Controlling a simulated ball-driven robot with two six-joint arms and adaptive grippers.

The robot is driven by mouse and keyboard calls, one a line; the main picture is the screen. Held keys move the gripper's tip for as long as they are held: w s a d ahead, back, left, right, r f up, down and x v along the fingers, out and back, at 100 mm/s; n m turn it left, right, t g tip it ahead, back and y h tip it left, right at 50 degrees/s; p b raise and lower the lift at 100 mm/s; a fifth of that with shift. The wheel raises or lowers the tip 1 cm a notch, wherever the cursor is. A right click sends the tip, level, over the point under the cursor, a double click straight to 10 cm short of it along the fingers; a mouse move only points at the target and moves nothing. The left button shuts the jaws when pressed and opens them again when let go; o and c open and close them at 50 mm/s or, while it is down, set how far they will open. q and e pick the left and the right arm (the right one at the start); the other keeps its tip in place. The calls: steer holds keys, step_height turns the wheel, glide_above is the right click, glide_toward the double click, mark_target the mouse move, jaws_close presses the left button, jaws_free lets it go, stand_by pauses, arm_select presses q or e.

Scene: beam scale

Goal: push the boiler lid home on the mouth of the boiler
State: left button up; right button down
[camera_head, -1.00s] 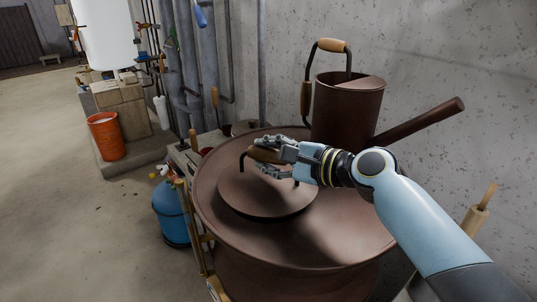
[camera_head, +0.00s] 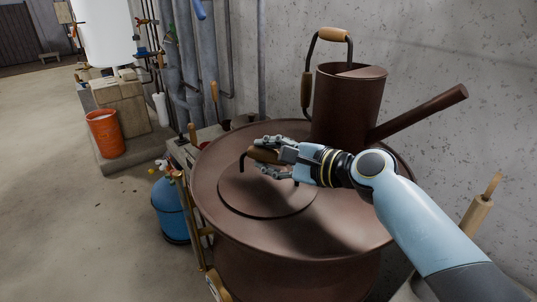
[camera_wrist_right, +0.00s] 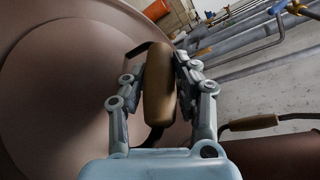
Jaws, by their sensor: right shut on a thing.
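The boiler (camera_head: 290,262) is a wide, copper-brown round vessel in the middle of the head view. The boiler lid (camera_head: 240,198) is a round copper-brown disc lying level over the middle of the boiler's top. Its rim looks close to that top; whether it is fully seated I cannot tell. The mouth is hidden under it. My right gripper (camera_head: 265,157) is shut around the lid's wooden handle, which shows between the fingers in the right wrist view (camera_wrist_right: 158,88). My left gripper is not in view.
A copper can (camera_head: 348,105) with a wooden-gripped handle and long spout rises at the boiler's back right, near the concrete wall. A blue gas bottle (camera_head: 171,210) and orange bucket (camera_head: 104,135) stand left. A wooden-handled tool (camera_head: 474,222) is at the right.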

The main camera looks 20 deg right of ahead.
steer(key=shift+f, duration=0.1)
steer(key=c, duration=1)
jaws_free()
steer(key=shift+o, duration=0.2)
steer(key=shift+f, duration=0.1)
steer(key=v, duration=1.2)
